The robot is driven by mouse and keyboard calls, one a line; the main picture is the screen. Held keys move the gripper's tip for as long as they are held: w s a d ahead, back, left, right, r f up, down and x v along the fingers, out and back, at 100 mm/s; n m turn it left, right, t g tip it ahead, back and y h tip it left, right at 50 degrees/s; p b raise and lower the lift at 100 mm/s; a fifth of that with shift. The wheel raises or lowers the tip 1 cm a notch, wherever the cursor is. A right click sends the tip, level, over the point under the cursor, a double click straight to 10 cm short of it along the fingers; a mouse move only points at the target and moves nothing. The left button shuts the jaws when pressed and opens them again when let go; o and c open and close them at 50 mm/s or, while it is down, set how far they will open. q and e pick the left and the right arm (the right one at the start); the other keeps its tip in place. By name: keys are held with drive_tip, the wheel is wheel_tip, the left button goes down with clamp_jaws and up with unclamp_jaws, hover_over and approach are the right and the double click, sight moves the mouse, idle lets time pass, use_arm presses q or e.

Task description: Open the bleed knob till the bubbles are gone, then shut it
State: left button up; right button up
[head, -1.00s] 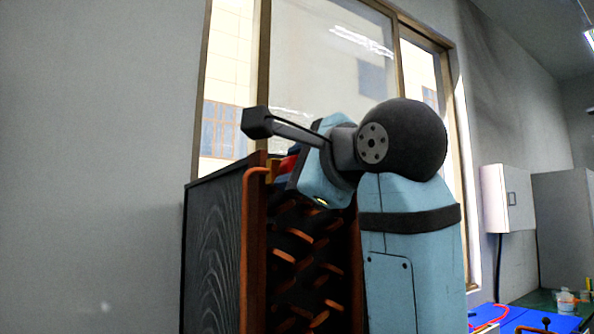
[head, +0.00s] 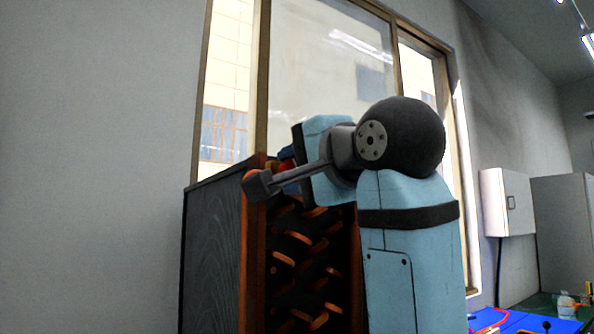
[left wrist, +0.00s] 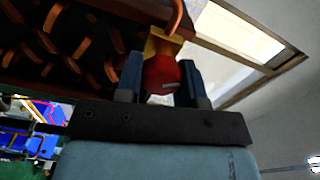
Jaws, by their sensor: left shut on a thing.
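The bleed knob is red (left wrist: 165,80), with a yellow fitting (left wrist: 162,45) behind it and a copper pipe joining that. My left gripper (left wrist: 162,70) has one blue finger on each side of the knob and is shut on it. In the head view a bit of the red knob (head: 285,166) shows at the top of the dark cabinet, mostly hidden behind my left gripper (head: 289,176). No bubbles can be made out in either view. My right gripper is not in view.
The cabinet (head: 212,255) has a dark wood-grain side and an open front with several copper coils (head: 290,262) inside. A window (head: 330,60) is behind it. A grey wall cabinet (head: 507,202) and a table with blue mats (head: 540,323) stand at the right.

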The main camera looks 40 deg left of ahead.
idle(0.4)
use_arm(q)
drive_tip(key=o, duration=0.9)
drive_tip(key=shift+o, duration=0.2)
drive_tip(key=p+v, duration=0.1)
drive_tip(key=v, duration=1.3)
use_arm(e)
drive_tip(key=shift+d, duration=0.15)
use_arm(q)
drive_tip(key=shift+a+f, duration=0.1)
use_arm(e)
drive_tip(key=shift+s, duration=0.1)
